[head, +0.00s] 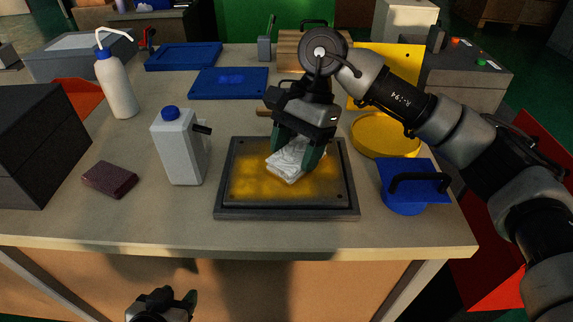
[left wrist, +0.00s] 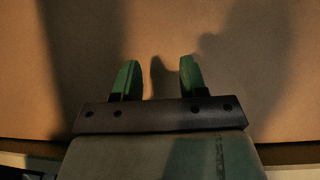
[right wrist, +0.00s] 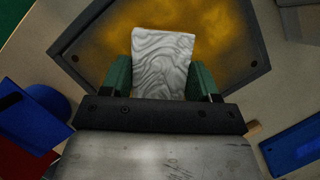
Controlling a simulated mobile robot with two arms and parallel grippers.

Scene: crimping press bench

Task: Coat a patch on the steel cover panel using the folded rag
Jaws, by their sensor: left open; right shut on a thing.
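The steel cover panel (head: 318,196) lies flat in a dark frame at the middle of the bench. A yellow-amber film covers much of its surface, uneven and patchy; it also shows in the right wrist view (right wrist: 225,60). My right gripper (head: 297,150) is shut on the folded rag (head: 288,166), a white cloth with grey wavy marks. The rag is over the panel's upper middle and appears to touch it. In the right wrist view the rag (right wrist: 162,60) sticks out between the green fingers. My left gripper (left wrist: 157,80) is open and empty, below the bench's front edge.
A grey jug with a blue cap (head: 180,147) stands left of the panel, with a maroon block (head: 109,179) beyond. A blue handled tool (head: 408,186) and a yellow round dish (head: 385,135) stand at right. Blue trays (head: 229,83) and a white wash bottle (head: 116,85) are behind.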

